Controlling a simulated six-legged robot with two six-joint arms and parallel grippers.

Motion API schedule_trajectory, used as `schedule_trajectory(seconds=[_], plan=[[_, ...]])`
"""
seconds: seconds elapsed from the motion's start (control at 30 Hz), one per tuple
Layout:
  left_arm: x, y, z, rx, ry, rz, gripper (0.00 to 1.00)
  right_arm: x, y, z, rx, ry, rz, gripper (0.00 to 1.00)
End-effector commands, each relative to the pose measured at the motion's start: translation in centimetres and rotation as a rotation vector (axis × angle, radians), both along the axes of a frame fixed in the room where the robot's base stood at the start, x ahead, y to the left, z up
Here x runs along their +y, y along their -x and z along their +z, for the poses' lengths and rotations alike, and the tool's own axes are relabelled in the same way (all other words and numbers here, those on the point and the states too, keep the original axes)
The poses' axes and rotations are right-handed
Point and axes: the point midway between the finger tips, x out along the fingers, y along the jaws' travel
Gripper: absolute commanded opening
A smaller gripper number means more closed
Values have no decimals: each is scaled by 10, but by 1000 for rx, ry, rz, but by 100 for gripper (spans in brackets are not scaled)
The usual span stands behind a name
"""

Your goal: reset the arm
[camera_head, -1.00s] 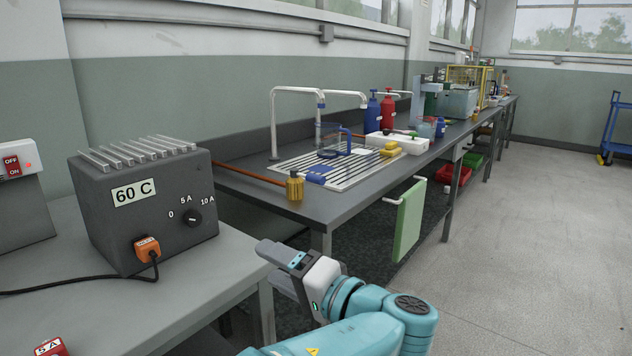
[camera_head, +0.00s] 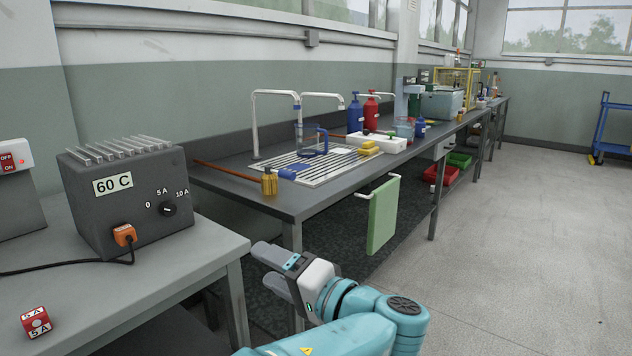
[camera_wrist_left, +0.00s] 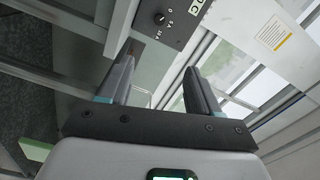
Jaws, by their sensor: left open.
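My left gripper (camera_head: 268,268) is at the bottom middle of the head view, on a teal arm. It is in front of the gap between the grey bench at left and the long bench. Its jaws are open and nothing shows between them. In the left wrist view the two fingers (camera_wrist_left: 158,88) stand apart, with part of the dark control box (camera_wrist_left: 170,20) and the windows beyond them. My right gripper does not show.
A dark box marked 60 C (camera_head: 125,195) and a red block marked 5 A (camera_head: 36,322) are on the near grey bench (camera_head: 190,250). The long bench (camera_head: 300,200) holds taps, a draining grid and bottles. A green towel (camera_head: 383,215) hangs at its front.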

Motion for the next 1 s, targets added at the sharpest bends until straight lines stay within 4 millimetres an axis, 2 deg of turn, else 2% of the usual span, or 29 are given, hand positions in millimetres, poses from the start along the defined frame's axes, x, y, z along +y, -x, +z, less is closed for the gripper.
schedule_trajectory(seconds=[0.03,0.17,0.37,0.47,0.57,0.63,0.77,0.83,0.93,1.0], plan=[[19,-8,-8,15,-1,36,63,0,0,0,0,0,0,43],[54,-21,-25,49,-8,106,63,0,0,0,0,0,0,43],[107,-31,-69,155,-35,205,63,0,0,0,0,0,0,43],[134,-29,-103,245,-31,253,63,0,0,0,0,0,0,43],[162,-23,-148,370,-5,291,63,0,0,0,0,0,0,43],[183,-13,-192,492,37,314,63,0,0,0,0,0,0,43],[215,26,-284,759,179,341,63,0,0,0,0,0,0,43],[225,57,-332,901,287,350,63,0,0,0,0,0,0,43],[225,113,-395,1089,484,366,63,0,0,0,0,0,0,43],[214,158,-434,1203,653,378,63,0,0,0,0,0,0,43]])
